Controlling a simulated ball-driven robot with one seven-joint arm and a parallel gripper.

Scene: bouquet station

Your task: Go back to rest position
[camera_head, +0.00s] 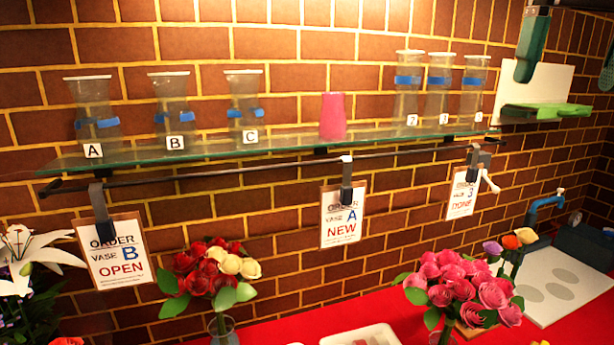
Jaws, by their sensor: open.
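My gripper (569,82) is at the top right corner. Its two teal fingers point down and stand wide apart, with nothing held between them. The right finger is partly cut off by the picture edge. The fingers appear in front of the brick wall and a white board (550,86), right of the glass shelf. I cannot tell how far the gripper is from the wall. The rest of my arm is out of view.
A glass shelf (285,146) holds clear vases and a pink cup (333,117). Order cards, one reading "VASE B OPEN" (115,262), hang below. Bouquets stand along the red table (285,330). A green ledge (545,111) sits below the gripper.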

